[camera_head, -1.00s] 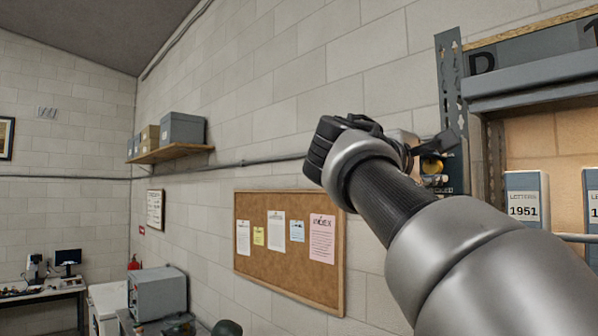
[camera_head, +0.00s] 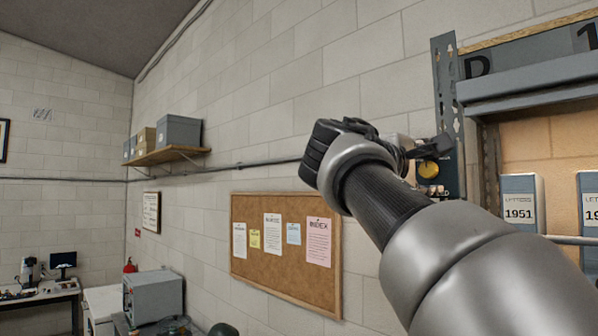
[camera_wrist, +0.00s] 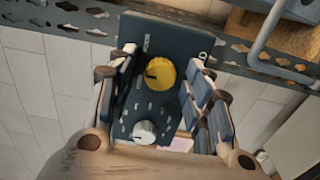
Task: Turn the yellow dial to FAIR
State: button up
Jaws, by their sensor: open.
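The yellow dial (camera_wrist: 160,74) sits on a dark panel (camera_wrist: 182,32) in the wrist view, with a dark pointer mark toward its left side. It also shows in the head view (camera_head: 428,169), just right of my wrist. My gripper (camera_wrist: 163,80) is open, with one finger on the left and one on the right of the dial. I cannot tell whether either finger touches it. A white-grey knob (camera_wrist: 145,131) is on the same panel, nearer my palm. The lettering around the dial is too small to read, so FAIR cannot be made out.
A perforated metal upright (camera_head: 447,85) stands right beside the panel, with shelving and white-labelled binders (camera_head: 519,212) to its right. A cork board (camera_head: 253,265) hangs on the wall to the left. A wall shelf with boxes (camera_head: 178,133) is farther left.

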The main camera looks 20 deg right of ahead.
jog(key=v, duration=1.2)
jog(key=shift+f, duration=0.1)
notch_tip(320, 180, down, 35)
jog(key=s+a+n+y+b, duration=0.1)
jog(key=s+a+y+b, duration=0.15)
jog(key=y+b, duration=0.75)
jog(key=s+a+f+m+y+b, duration=0.1)
jog(key=s+a+f+b, duration=0.3)
jog(key=f, duration=1)
jog(key=s+a+f+m+g+y+b, duration=0.1)
jog(key=s+a+f+b, duration=0.4)
jog(key=f, duration=0.8)
jog(key=s+a+f+m+g+y+b, duration=0.1)
jog(key=s+a+f+m+y+b, duration=0.2)
jog(key=f+b, duration=0.4)
notch_tip(320, 180, down, 8)
jog(key=shift+s+a+r+y, duration=0.2)
jog(key=shift+s+a+y, duration=0.55)
jog(key=shift+a+y, duration=0.1)
